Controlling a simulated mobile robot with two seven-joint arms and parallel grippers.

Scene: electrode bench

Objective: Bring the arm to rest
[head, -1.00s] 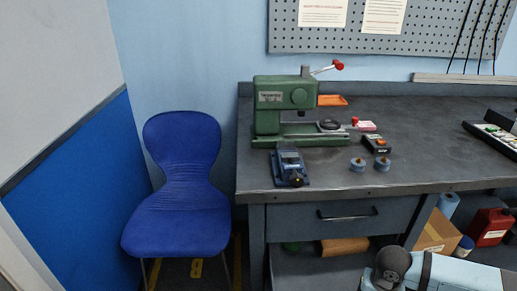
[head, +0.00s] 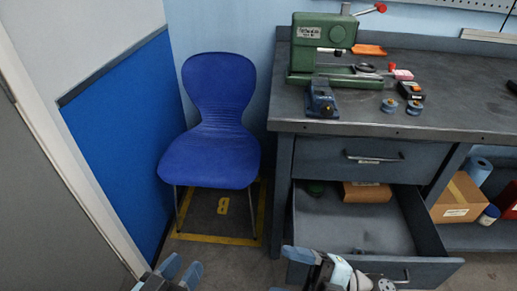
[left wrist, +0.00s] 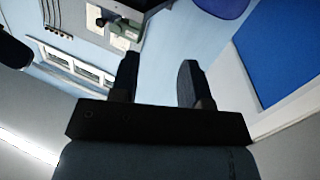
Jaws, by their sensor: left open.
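My left gripper (head: 178,274) shows at the bottom edge of the head view, above the floor in front of the blue chair. In the left wrist view my left gripper (left wrist: 158,85) has its two dark fingers apart with nothing between them. A second set of light-blue and black arm parts of mine shows at the bottom centre of the head view, in front of the open drawer. Whether its jaws are open is unclear there.
The blue chair (head: 213,130) stands left of the bench (head: 450,115). The lower drawer (head: 375,270) is pulled open, with a brown block (head: 367,192) inside. A green press (head: 325,45) and a blue device (head: 321,100) are on the bench. Floor before the chair is clear.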

